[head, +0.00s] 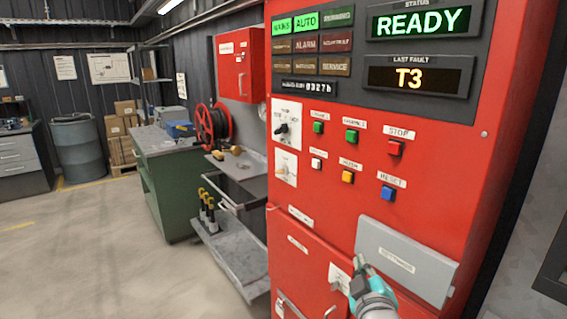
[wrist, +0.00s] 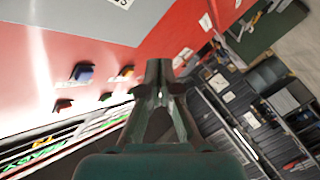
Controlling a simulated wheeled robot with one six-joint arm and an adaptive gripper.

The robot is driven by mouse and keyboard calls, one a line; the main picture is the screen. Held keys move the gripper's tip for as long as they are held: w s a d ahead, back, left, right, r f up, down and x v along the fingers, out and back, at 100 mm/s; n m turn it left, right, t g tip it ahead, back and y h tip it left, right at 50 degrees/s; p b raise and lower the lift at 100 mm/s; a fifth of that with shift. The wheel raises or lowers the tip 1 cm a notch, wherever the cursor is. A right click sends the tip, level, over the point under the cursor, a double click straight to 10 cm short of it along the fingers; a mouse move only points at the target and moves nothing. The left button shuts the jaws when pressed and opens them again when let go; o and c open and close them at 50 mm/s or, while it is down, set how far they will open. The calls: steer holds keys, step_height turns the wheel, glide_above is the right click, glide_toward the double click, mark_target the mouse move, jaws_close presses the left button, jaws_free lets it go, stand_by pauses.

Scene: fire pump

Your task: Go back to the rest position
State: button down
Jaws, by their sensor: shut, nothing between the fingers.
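My gripper (head: 360,268) is at the lower edge of the head view, in front of the red control cabinet (head: 330,220). Its fingers are shut with nothing between them. It overlaps the left part of a grey labelled cover (head: 405,262); I cannot tell whether it touches anything. The wrist view shows the closed fingers (wrist: 160,72) and the cabinet face tilted, with the blue button (wrist: 82,72) to the left. The cabinet's status display (head: 424,21) reads READY and the last fault display (head: 416,76) reads T3.
The cabinet carries a red STOP button (head: 395,147), a blue RESET button (head: 388,193) and a black rotary switch (head: 282,129). A grey cart (head: 232,250) with tools stands left of the cabinet. A green workbench (head: 165,190) is farther back. Open floor (head: 90,255) lies at left.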

steer(key=s+f+m+g+y, duration=0.1)
steer(key=s+f+m+y, duration=0.15)
steer(key=s+f, duration=1.85)
steer(key=s+d+m+g, duration=0.1)
steer(key=s+m, duration=0.4)
steer(key=s, duration=2.2)
steer(key=shift+s+f+h, duration=0.15)
steer(key=shift+f+h, duration=0.2)
steer(key=shift+d, duration=0.15)
